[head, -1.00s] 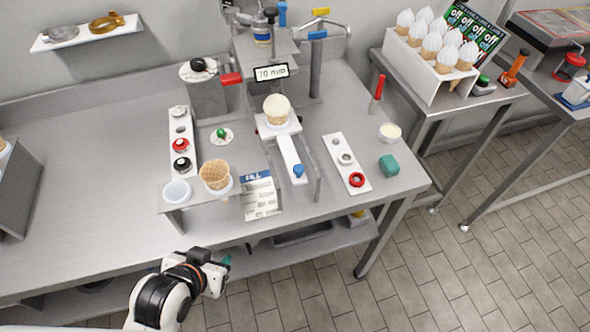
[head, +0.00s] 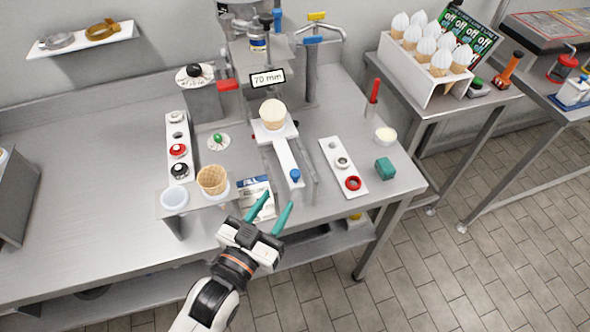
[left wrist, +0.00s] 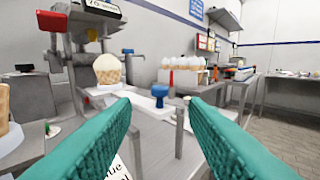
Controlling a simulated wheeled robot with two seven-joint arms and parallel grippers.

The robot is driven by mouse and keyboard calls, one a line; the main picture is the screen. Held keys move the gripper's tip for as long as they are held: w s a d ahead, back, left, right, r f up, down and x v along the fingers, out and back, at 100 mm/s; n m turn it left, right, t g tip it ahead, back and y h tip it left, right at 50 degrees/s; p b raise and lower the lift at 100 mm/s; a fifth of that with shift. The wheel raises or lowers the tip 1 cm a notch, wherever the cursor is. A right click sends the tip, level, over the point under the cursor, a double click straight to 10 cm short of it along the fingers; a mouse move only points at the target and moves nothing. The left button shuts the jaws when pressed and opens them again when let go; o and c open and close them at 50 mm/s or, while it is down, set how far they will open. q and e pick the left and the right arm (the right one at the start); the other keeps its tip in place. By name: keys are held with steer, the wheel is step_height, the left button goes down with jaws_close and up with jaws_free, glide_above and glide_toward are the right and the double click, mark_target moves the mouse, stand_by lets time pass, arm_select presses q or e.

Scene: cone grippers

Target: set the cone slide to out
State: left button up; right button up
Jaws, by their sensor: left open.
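The cone slide (head: 287,160) is a white bar running from under the machine toward the front of the table. A filled cone (head: 273,114) stands at its far end and a blue knob (head: 295,175) at its near end. The left wrist view also shows the blue knob (left wrist: 159,93) and the filled cone (left wrist: 107,70). My left gripper (head: 274,206) is open and empty, its teal fingers pointing at the slide from the front edge, short of the knob. In the left wrist view the knob appears between the fingers, farther off. My right gripper is not in view.
An empty waffle cone (head: 212,179) and a white cup (head: 174,198) stand left of the gripper. A printed card (head: 255,193) lies partly behind the fingers. A white strip with rings (head: 343,166) and a green block (head: 385,167) lie to the right.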

mark_target(293, 177)
arm_select(q)
steer(key=p+x, duration=0.1)
steer(key=x, duration=0.7)
steer(key=shift+x, duration=0.8)
steer(key=shift+c, duration=0.6)
jaws_close()
